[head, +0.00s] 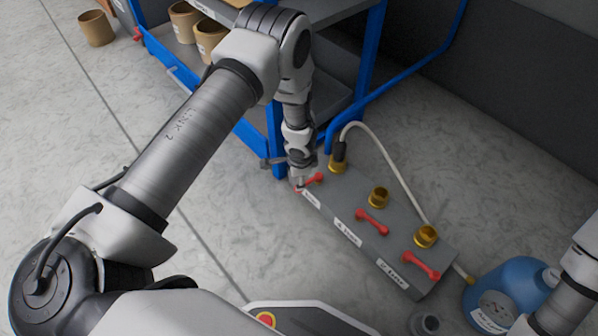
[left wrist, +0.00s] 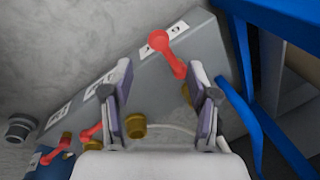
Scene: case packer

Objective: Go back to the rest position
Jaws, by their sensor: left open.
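My left gripper (head: 297,181) reaches down to the far end of a grey valve box (head: 345,207) in the head view. In the left wrist view the same gripper (left wrist: 160,90) has its two fingers spread apart with nothing held. A red lever handle (left wrist: 172,55) on the box lies ahead of and between the fingers, close to the right one; I cannot tell whether they touch. This lever also shows in the head view (head: 315,179), beside the gripper. Two more red levers, the middle (head: 372,222) and the near one (head: 422,266), sit along the box. My right gripper is out of view.
A blue-framed cart (head: 275,125) with tan pots (head: 185,22) stands close behind the left gripper. A blue jug (head: 515,290) stands at lower right.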

